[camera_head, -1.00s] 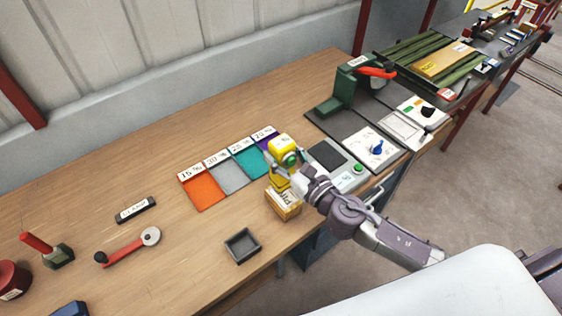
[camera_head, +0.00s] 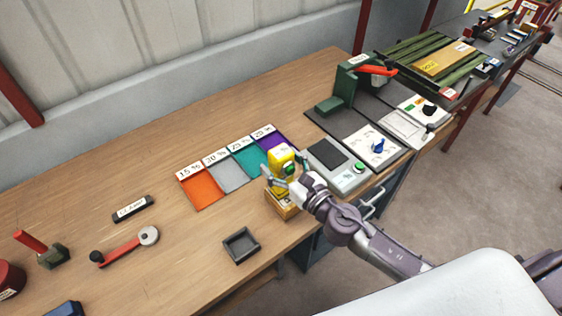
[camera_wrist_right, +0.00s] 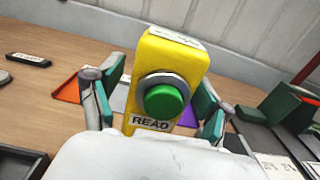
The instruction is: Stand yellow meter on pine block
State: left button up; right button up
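The yellow meter (camera_head: 281,158) has a green button and a label reading READ. It stands upright on the pine block (camera_head: 283,205) near the front edge of the bench, and its base is partly hidden by my right gripper. In the right wrist view the yellow meter (camera_wrist_right: 170,75) faces me, tilted in the picture. My right gripper (camera_head: 285,166) has its fingers spread on either side of the meter. In the wrist view small gaps show between the finger pads of my right gripper (camera_wrist_right: 160,105) and the meter. My left gripper is not in view.
Coloured mats (camera_head: 201,191) lie behind the block. A small dark tray (camera_head: 241,246) is in front to the left, and a grey scale (camera_head: 338,165) is close to the right. A red-handled crank (camera_head: 128,247) lies left. A green press (camera_head: 343,90) stands further back.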

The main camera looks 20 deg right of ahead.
jog(key=shift+r, duration=0.1)
jog(key=shift+s+d, duration=0.1)
jog(key=shift+s, duration=0.05)
jog(key=b+v, duration=0.4)
jog(key=v, duration=0.7)
jog(key=shift+s+b, duration=0.35)
jog(key=shift+b, duration=0.05)
